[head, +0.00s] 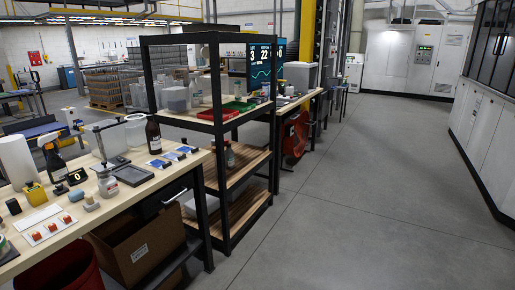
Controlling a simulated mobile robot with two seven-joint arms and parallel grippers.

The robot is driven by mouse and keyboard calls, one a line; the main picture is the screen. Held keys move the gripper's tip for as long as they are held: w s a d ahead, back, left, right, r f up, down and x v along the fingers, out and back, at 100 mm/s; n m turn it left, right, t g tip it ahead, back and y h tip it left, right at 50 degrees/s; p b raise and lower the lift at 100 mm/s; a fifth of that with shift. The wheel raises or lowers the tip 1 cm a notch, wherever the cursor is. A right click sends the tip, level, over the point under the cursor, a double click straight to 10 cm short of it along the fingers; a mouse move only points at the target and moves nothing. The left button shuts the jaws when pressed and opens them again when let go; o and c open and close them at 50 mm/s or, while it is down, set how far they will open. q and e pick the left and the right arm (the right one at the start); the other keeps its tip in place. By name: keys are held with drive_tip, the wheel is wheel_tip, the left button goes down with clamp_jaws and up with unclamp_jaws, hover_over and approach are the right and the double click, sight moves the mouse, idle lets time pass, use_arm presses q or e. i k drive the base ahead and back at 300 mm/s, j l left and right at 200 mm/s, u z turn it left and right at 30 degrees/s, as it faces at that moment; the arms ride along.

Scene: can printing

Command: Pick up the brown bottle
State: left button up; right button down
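A dark brown bottle (153,139) with a pale label and a dark cap stands upright on the light wooden workbench (152,182). It is near the bench's far right end, close to the black shelf rack. Its base sits just behind some small blue and white items (174,157). Neither of my grippers shows in the head view.
A black shelf rack (223,180) stands right of the bench. A cardboard box (140,252) sits below. The grey floor (370,210) at right is clear.

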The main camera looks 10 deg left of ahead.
sight(153, 138)
drive_tip(key=i+u, duration=0.15)
drive_tip(key=i, duration=1.25)
drive_tip(key=i+u, duration=0.15)
drive_tip(key=i, duration=0.25)
drive_tip(key=i+l+u, duration=0.1)
drive_tip(key=i, duration=0.35)
drive_tip(key=i+l+u, duration=0.15)
drive_tip(key=i, duration=0.25)
drive_tip(key=l, duration=0.1)
